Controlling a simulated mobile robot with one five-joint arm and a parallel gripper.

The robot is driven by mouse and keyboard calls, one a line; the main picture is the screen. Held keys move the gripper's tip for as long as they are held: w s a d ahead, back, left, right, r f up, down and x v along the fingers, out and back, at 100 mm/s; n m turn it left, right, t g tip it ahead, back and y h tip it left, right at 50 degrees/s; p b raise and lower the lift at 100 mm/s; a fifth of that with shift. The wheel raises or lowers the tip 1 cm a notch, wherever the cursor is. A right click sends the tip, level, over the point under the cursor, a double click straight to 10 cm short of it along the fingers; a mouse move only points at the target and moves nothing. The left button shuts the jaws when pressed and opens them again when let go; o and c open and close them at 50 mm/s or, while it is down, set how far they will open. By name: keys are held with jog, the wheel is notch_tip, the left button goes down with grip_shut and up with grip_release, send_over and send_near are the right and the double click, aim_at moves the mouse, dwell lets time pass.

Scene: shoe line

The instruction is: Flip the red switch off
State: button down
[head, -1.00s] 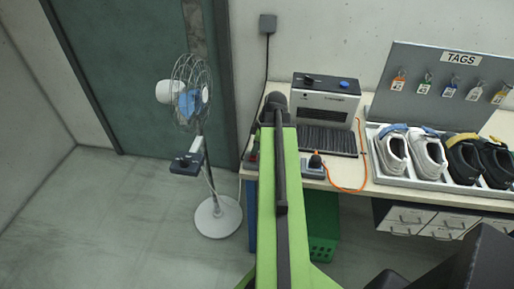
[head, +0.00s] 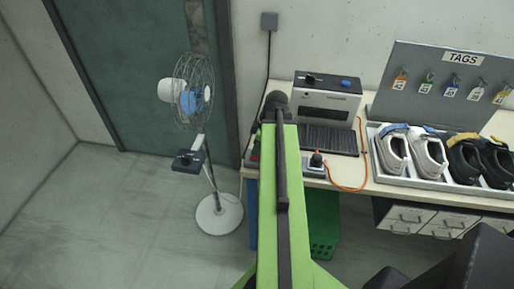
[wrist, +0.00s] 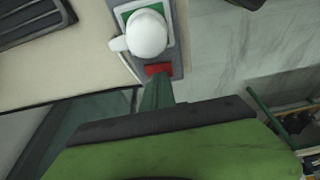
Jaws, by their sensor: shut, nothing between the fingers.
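The red switch (wrist: 158,69) sits on a grey power strip (wrist: 176,57) at the bench edge, in the wrist view. A white plug (wrist: 147,34) sits in a green-framed socket just above the switch. My gripper (wrist: 158,84) is shut and empty, its dark green tip just below the switch in the picture. I cannot tell whether it touches the switch. In the head view my green arm hides the gripper. Part of a strip (head: 253,160) shows left of the arm at the bench's left end; its switch is not clear there.
A standing fan (head: 195,97) is left of the bench. A green crate (head: 322,238) stands below. The floor at left is clear.

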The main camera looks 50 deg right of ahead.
jog(key=w+d+p+v, duration=0.1)
jog(key=w+p+v, duration=0.1)
jog(key=p+v, duration=1)
jog(key=shift+s+d+r, duration=0.2)
jog(key=shift+d+r, duration=0.1)
jog(key=shift+r, duration=0.35)
jog(key=shift+w, duration=0.1)
jog(key=w+a+f+n+b, duration=0.15)
jog(key=w+a, duration=0.25)
jog(key=a, duration=0.4)
jog(key=w+a+f+n+g+b, duration=0.1)
jog(key=w+a+n, duration=0.1)
jog(key=w+a, duration=0.45)
jog(key=w+a+f+n+b, duration=0.1)
jog(key=w+a+n, duration=0.15)
jog(key=a, duration=0.65)
jog(key=a+f+m+g+h+b, duration=0.1)
jog(key=a+f+m, duration=0.2)
jog(key=a+m, duration=0.9)
jog(key=a, duration=0.5)
jog(key=shift+s+a+g+h+b, duration=0.2)
jog(key=shift+s+g+h+b, duration=0.05)
jog(key=shift+g+h+b, duration=0.15)
